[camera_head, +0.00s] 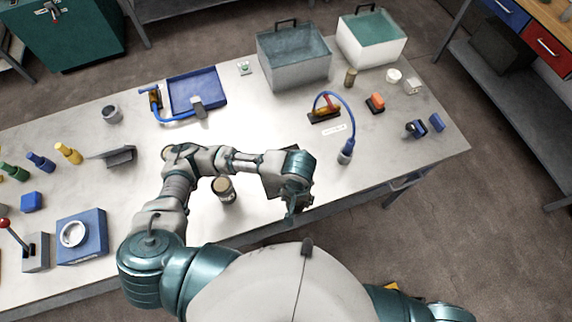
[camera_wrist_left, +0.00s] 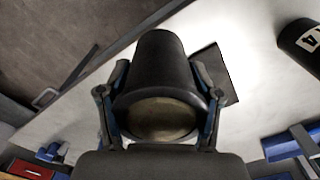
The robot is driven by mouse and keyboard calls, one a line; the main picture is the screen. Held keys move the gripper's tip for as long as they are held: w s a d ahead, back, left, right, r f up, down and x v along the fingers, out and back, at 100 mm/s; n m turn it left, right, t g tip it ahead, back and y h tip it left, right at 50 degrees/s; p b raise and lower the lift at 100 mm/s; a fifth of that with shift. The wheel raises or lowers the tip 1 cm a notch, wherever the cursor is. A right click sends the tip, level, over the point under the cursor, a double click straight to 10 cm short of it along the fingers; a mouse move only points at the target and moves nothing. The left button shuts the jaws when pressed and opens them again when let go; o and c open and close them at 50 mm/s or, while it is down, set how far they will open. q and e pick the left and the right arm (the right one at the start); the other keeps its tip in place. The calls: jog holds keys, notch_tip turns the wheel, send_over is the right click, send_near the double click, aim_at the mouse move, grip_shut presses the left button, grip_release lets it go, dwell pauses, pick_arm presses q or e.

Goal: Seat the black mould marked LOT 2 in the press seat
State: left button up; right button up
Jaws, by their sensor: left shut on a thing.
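My left gripper (camera_head: 293,205) is over the front middle of the table in the head view. In the left wrist view its two fingers (camera_wrist_left: 160,105) are shut on the sides of a black round mould (camera_wrist_left: 157,65) with a tan end face. No lot mark shows on the held mould, and the gripper hides it in the head view. A second black mould (camera_wrist_left: 301,42) with a white label reading 4 is at the wrist view's upper right. A dark mould with a tan top (camera_head: 223,190) stands left of the gripper. I cannot identify the press seat for certain.
A blue block with a white ring (camera_head: 78,238) and a red-knobbed lever box (camera_head: 36,252) stand at the front left. A dark flat plate (camera_wrist_left: 214,76) lies beside the held mould. A blue hose (camera_head: 340,105) curves right of my gripper.

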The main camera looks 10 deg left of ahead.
pick_arm(q)
jog(key=w+a, duration=0.1)
jog(key=w, duration=0.4)
jog(key=w+a+f, duration=0.1)
jog(key=w+a, duration=0.1)
jog(key=w, duration=0.2)
jog(key=w+a, duration=0.1)
jog(key=w, duration=0.4)
jog(key=shift+w+a+f+p, duration=0.25)
jog(key=shift+w+a+p, duration=0.05)
jog(key=shift+w+a, duration=0.05)
jog(key=shift+f, duration=1.7)
jog(key=o, duration=1.2)
jog(key=shift+s, duration=0.1)
